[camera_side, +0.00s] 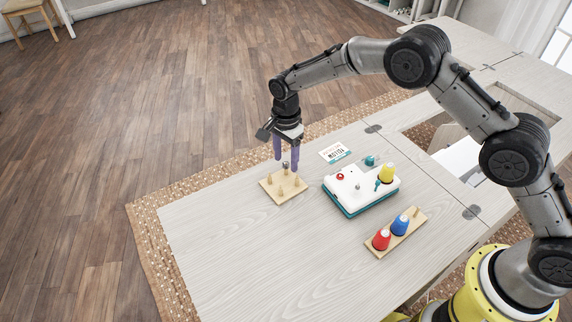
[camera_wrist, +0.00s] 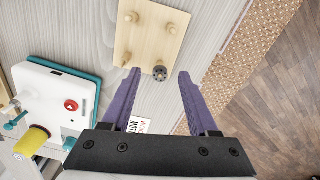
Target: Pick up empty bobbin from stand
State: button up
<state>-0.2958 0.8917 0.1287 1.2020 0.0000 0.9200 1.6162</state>
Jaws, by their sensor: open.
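The stand (camera_side: 270,197) is a small square wooden board with several upright pegs, on the pale table. It also shows at the top of the wrist view (camera_wrist: 142,40). One small grey bobbin (camera_side: 286,167) sits on a peg at the board's far side; in the wrist view the bobbin (camera_wrist: 160,73) is a dark round disc with holes. My gripper (camera_side: 286,160) points down over the stand with its purple fingers apart.
A white and teal machine (camera_side: 355,189) with a yellow spool (camera_side: 387,173) stands right of the stand. A wooden rack (camera_side: 407,238) holds a red spool (camera_side: 381,240) and a blue spool (camera_side: 400,225). A printed card (camera_side: 336,152) lies behind the machine. The table's front left is clear.

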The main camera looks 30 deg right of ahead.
jog(key=shift+f, duration=0.15)
grip_shut()
dwell(0.4)
